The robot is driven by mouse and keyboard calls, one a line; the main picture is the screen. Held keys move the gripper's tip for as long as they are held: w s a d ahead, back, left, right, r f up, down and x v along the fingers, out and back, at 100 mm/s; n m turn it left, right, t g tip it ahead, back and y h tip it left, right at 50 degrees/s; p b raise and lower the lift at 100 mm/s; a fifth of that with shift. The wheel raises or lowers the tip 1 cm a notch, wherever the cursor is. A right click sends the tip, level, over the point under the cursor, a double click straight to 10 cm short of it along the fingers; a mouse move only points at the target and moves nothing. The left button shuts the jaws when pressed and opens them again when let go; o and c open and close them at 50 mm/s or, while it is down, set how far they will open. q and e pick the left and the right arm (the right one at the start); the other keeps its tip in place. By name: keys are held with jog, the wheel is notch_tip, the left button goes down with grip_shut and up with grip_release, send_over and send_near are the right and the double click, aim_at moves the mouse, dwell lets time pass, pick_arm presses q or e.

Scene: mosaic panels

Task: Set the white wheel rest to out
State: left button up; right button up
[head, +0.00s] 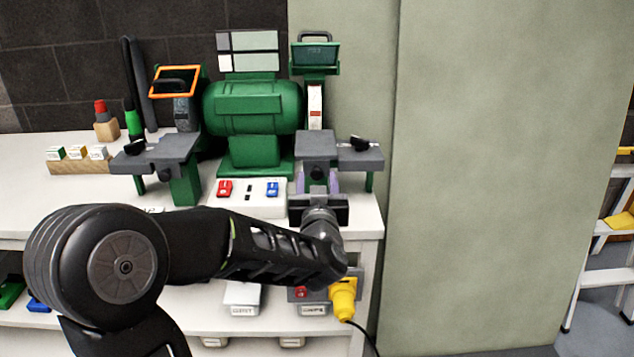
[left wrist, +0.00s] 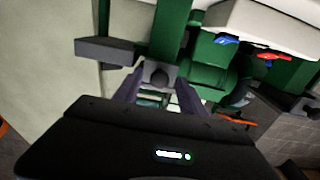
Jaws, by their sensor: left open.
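The green bench grinder (head: 252,108) stands on the white bench. Under its right guard (head: 315,55) a pale strip shows, which looks like the white wheel (head: 315,98). The grey right rest (head: 316,146) sits in front of that wheel, and its grey side also shows in the left wrist view (left wrist: 105,50). A dark round knob (head: 317,173) is at the rest's front, also in the left wrist view (left wrist: 158,74). My left gripper (head: 318,184) is open, its fingers on either side of the knob; contact cannot be told. My right gripper is out of view.
The left rest (head: 160,152) stands before the left wheel. A white switch panel with red (head: 225,187) and blue (head: 272,188) switches lies left of my left gripper. A yellow plug (head: 342,298) hangs below the bench edge. A plain green wall (head: 500,170) is right.

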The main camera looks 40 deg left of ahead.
pick_arm(q)
jog(key=shift+w+a, duration=0.2)
jog(key=shift+w, duration=0.05)
grip_shut()
dwell(0.4)
dwell(0.9)
